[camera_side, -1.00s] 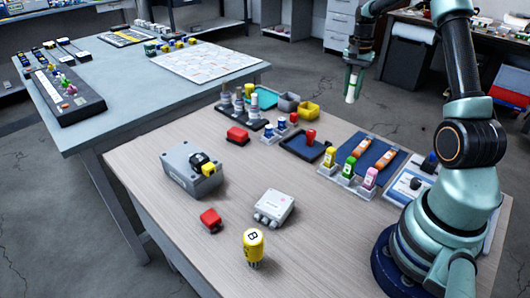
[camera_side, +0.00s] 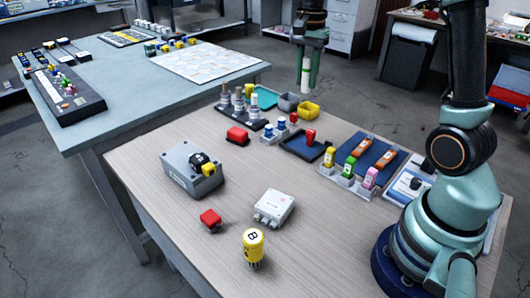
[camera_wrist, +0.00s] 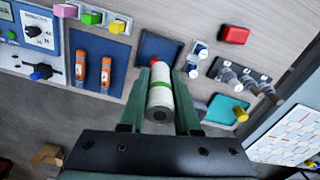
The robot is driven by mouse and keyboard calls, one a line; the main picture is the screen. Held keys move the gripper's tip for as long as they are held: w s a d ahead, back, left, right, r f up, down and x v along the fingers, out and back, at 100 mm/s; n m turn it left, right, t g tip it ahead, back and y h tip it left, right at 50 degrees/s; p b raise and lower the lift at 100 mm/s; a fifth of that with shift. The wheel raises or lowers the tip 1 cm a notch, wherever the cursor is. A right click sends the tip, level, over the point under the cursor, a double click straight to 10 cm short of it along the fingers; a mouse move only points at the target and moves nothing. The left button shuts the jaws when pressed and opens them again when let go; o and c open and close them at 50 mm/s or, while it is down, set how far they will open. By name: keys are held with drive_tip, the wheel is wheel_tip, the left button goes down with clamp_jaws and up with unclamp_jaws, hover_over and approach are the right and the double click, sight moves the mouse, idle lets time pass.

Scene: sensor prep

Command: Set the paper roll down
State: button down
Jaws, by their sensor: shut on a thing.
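The paper roll (camera_wrist: 161,92) is a white cylinder with a green band. It sits between the two fingers of my gripper (camera_wrist: 160,84), which is shut on it, in the wrist view. In the side view my gripper (camera_side: 306,62) is at the top, beyond the far edge of the wooden table, with the white paper roll (camera_side: 305,75) hanging upright below it, held up in the air. The roll is clear of the table things in the side view.
A grey box (camera_side: 180,170) stands left. The front wooden surface has free room.

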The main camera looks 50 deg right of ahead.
drive_tip(key=s+a, duration=0.2)
drive_tip(key=a, duration=0.6)
wheel_tip(320, 180, down, 16)
drive_tip(key=shift+w+a+r, duration=0.1)
drive_tip(key=shift+w+a, duration=0.05)
drive_tip(key=shift+f, duration=2.25)
drive_tip(key=shift+f, duration=0.15)
drive_tip(key=c, duration=0.6)
unclamp_jaws()
